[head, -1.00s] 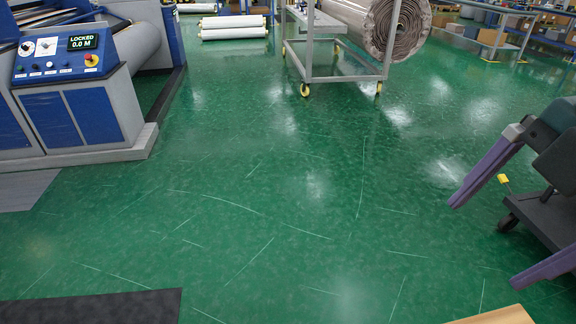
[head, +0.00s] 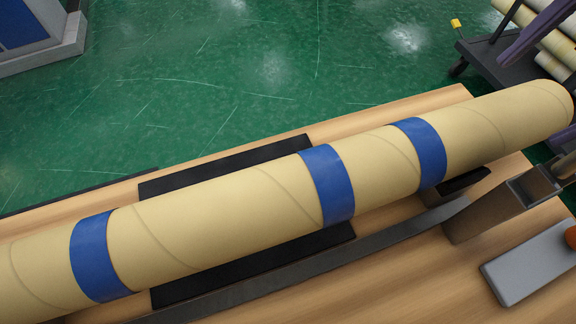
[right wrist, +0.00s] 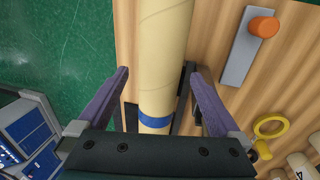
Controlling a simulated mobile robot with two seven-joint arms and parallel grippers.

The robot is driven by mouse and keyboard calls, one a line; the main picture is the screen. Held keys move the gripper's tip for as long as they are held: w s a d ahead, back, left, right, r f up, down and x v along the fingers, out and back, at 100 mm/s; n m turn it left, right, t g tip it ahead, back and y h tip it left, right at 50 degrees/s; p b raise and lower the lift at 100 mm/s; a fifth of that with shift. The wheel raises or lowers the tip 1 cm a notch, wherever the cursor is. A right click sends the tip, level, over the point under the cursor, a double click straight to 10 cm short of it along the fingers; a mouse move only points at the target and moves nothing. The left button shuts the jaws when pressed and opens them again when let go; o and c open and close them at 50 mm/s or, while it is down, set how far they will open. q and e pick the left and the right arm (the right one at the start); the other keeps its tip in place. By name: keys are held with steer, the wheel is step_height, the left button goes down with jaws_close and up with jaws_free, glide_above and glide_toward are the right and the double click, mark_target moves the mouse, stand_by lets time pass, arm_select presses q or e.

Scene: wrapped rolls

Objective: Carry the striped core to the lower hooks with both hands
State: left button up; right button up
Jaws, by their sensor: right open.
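The striped core (head: 225,220), a long tan tube with blue bands, lies across the wooden table (head: 400,108), slanting up to the right. In the right wrist view the core (right wrist: 162,50) runs between the two purple fingers of my right gripper (right wrist: 158,75), with one blue band near the palm. The fingers are open, one on each side, with a visible gap to the tube. My left gripper and the lower hooks are out of view.
A black mat (head: 235,165) and a grey metal bar (head: 385,240) lie under and along the core. A grey bracket (head: 500,208) and a grey plate (head: 525,262) with an orange knob are at right. A dark cart (head: 490,55) with rolls stands beyond.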

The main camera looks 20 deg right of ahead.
mark_target(507, 115)
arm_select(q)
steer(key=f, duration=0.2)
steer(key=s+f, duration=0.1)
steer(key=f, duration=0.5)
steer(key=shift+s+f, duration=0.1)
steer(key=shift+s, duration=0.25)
arm_select(e)
steer(key=f, duration=0.2)
steer(key=w+f, duration=0.1)
steer(key=f, duration=0.5)
steer(key=shift+w+f, duration=0.1)
steer(key=shift+w, duration=0.15)
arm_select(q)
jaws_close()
arm_select(e)
jaws_close()
